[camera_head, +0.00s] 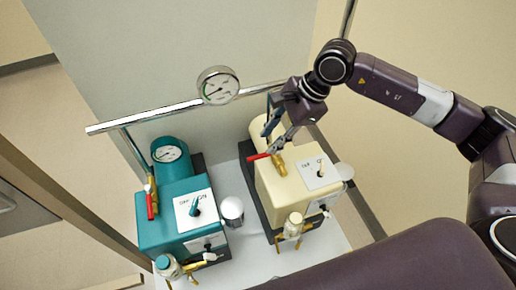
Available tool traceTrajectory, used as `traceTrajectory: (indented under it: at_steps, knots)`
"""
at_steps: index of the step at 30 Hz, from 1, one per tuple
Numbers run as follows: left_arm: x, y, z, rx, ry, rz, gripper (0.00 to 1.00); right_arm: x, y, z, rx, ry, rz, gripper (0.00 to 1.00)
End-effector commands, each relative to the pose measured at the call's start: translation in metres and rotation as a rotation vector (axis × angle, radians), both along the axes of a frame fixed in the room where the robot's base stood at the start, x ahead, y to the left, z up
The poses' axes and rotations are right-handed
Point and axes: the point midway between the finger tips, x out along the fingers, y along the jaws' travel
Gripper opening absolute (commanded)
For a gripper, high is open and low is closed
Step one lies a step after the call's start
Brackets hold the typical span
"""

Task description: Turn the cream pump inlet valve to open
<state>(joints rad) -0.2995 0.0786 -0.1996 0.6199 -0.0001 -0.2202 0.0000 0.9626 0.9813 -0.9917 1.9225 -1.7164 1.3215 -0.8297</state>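The cream pump (292,190) stands on the right of a white surface. Its brass inlet valve (278,166) is at the upper left of the pump's top, with a red handle (258,157) pointing left from it. My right gripper (269,140) reaches in from the upper right, just above the valve and red handle. Its two grey fingers look spread apart, with nothing visible between them. The lower fingertip is very close to the handle; I cannot tell whether they touch. My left gripper is not in view.
A teal pump (165,226) with a dial and its own red-handled valve (150,203) stands to the left. A white cup-like cylinder (232,209) is between the pumps. A metal rail (160,114) with a round gauge (217,86) crosses behind. A bottle (293,224) sits at the cream pump's front.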

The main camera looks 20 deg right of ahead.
Motion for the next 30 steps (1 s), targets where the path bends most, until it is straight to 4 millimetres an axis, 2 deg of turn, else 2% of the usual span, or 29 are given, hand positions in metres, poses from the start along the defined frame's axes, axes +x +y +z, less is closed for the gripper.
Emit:
traceTrajectory:
  at_steps: [6, 13, 25, 30]
  knots:
    - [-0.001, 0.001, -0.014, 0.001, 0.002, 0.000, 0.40, 0.005, 0.015, -0.034, 0.003, 0.003, 0.002, 0.28]
    - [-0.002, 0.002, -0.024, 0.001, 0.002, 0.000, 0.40, 0.010, 0.027, -0.060, 0.005, 0.002, 0.001, 0.28]
    - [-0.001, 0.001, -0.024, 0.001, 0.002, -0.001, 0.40, 0.011, 0.030, -0.066, 0.006, 0.002, 0.000, 0.27]
    - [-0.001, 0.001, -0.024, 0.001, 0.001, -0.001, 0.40, 0.011, 0.030, -0.066, 0.006, 0.002, 0.000, 0.08]
